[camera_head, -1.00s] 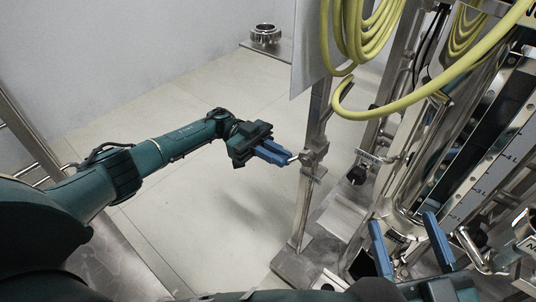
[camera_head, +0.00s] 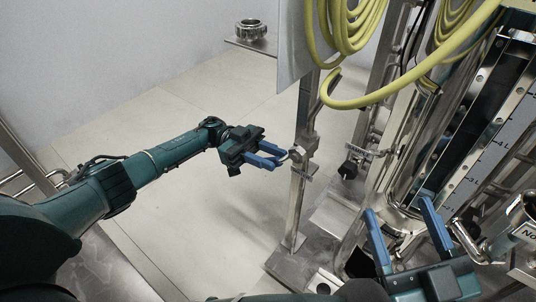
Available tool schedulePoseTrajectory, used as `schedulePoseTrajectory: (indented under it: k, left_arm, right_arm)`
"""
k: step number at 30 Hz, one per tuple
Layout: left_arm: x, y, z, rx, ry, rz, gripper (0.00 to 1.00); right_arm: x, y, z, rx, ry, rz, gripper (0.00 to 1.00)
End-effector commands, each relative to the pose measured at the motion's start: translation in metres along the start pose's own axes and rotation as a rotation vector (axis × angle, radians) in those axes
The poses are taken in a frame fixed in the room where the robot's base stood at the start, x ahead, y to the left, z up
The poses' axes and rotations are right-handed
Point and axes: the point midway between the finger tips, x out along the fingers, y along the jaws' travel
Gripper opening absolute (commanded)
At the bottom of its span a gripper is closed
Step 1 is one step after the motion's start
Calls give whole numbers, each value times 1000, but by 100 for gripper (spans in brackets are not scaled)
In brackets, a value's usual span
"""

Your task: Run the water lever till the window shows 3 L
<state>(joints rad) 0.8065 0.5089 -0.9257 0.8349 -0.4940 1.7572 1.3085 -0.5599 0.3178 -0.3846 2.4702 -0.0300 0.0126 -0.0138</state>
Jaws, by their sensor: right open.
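The window is a dark, slanted level strip (camera_head: 497,85) at the right, with a pale scale (camera_head: 487,162) marked in litres beside it. I cannot make out a liquid level. A bent metal handle (camera_head: 467,240) shows right of my right gripper; I cannot tell whether it is the water lever. My right gripper (camera_head: 398,206) is open and empty at the lower right, its fingers in front of the lower vessel fittings.
The steel post (camera_head: 299,205) stands on a metal base. A tagged fitting with a black knob (camera_head: 348,170) is behind it. Yellow hose (camera_head: 345,100) hangs above. A labelled metal vessel (camera_head: 525,235) is at the far right.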

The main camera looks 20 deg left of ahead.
Motion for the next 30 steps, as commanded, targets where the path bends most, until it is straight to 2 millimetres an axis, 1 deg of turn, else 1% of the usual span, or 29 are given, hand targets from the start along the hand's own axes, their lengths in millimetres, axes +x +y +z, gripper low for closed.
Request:
schedulePoseTrajectory:
  k: [10,14,17,19,24,30]
  left_arm:
    - [-5,-1,-1,2,-1,-8,35]
    - [-18,-2,0,2,-2,-9,35]
    - [-34,-2,1,2,-2,-10,35]
    - [-44,-2,2,2,-2,-9,35]
    - [-65,-1,4,3,-2,-5,35]
    - [-76,-1,0,2,0,-5,35]
  right_arm:
    - [-1,0,3,5,-6,5,65]
    - [-2,0,5,0,0,5,65]
    - [-1,1,5,-13,20,5,65]
    - [8,6,-9,-56,95,-4,65]
    - [13,10,-23,-129,206,-17,65]
    - [16,12,-37,-180,285,-26,65]
